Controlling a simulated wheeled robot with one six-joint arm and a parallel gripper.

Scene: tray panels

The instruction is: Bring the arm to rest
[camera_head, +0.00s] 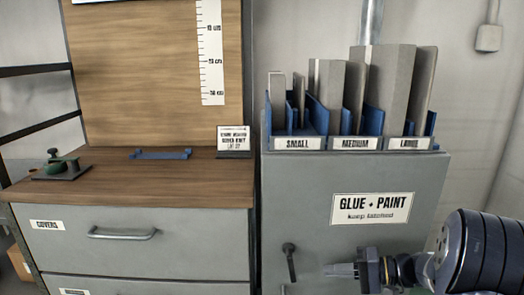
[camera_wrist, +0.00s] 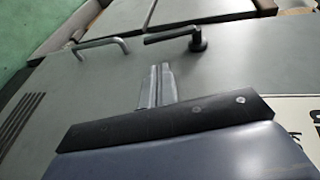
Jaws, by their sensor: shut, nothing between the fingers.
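My gripper (camera_head: 338,270) is at the lower right of the head view, in front of the grey cabinet (camera_head: 300,215) marked "GLUE + PAINT". Its fingers point left and are closed together with nothing between them. In the wrist view the shut fingers (camera_wrist: 157,86) stick out past a dark bar, over the cabinet's grey front. The cabinet's dark latch handle (camera_head: 289,262) is left of the fingertips; it also shows in the wrist view (camera_wrist: 190,38). The fingers appear apart from the handle.
A blue rack (camera_head: 317,117) marked SMALL, MEDIUM and LARGE holds several grey panels on the cabinet. Left is a wooden worktop (camera_head: 110,180) with a green-and-black clamp-like tool (camera_head: 60,164), a blue bracket (camera_head: 160,154) and a small sign (camera_head: 233,141). A drawer handle (camera_head: 122,234) juts out below.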

